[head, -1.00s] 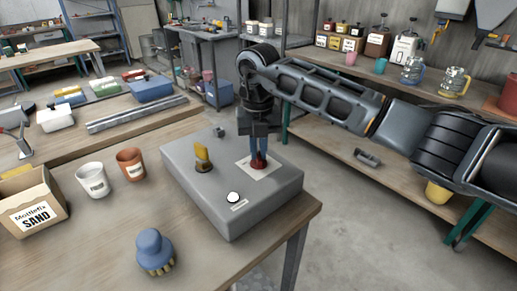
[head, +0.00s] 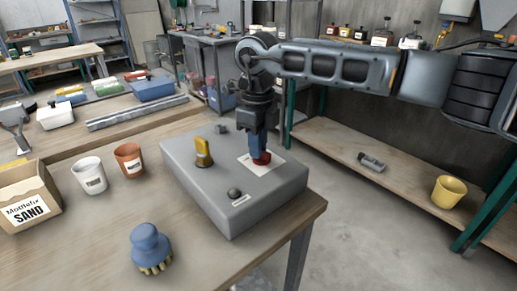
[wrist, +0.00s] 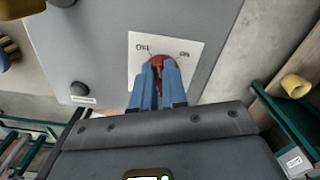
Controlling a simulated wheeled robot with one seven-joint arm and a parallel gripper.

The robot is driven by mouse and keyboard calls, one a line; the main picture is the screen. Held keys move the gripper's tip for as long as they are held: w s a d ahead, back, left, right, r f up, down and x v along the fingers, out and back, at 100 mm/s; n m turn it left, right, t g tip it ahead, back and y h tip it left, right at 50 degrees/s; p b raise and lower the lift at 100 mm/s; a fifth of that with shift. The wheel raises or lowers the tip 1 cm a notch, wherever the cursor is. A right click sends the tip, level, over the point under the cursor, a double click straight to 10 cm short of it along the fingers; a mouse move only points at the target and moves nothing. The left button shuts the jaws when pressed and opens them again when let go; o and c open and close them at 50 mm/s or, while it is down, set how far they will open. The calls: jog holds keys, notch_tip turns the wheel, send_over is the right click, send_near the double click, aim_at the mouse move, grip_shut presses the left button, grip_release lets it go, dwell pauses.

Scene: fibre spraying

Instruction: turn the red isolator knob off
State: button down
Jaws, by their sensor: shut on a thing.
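The red isolator knob (head: 263,158) stands on a white label plate (head: 276,164) at the far right of the grey box's top. My gripper (head: 258,155) points down and is shut on the knob. In the wrist view its two blue fingers (wrist: 160,75) sit on either side of the red knob (wrist: 158,62). The plate there (wrist: 190,72) reads "OFF" on the left and "ON" on the right. The fingers hide much of the knob, so I cannot tell exactly where it points.
The grey box (head: 265,206) also bears a yellow handle (head: 203,152) and a dark, unlit round lamp (head: 234,193). A blue brush (head: 150,246), white cup (head: 90,175), brown cup (head: 129,160) and sand carton (head: 30,205) stand left on the bench.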

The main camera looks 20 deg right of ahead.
jog(key=shift+s+a+n+b, duration=0.15)
jog(key=shift+n+b, duration=0.6)
jog(key=shift+n, duration=1.25)
jog(key=c, duration=1.2)
grip_release()
jog(key=shift+o, duration=0.2)
jog(key=shift+r+b, duration=0.45)
jog(key=shift+r, duration=3.45)
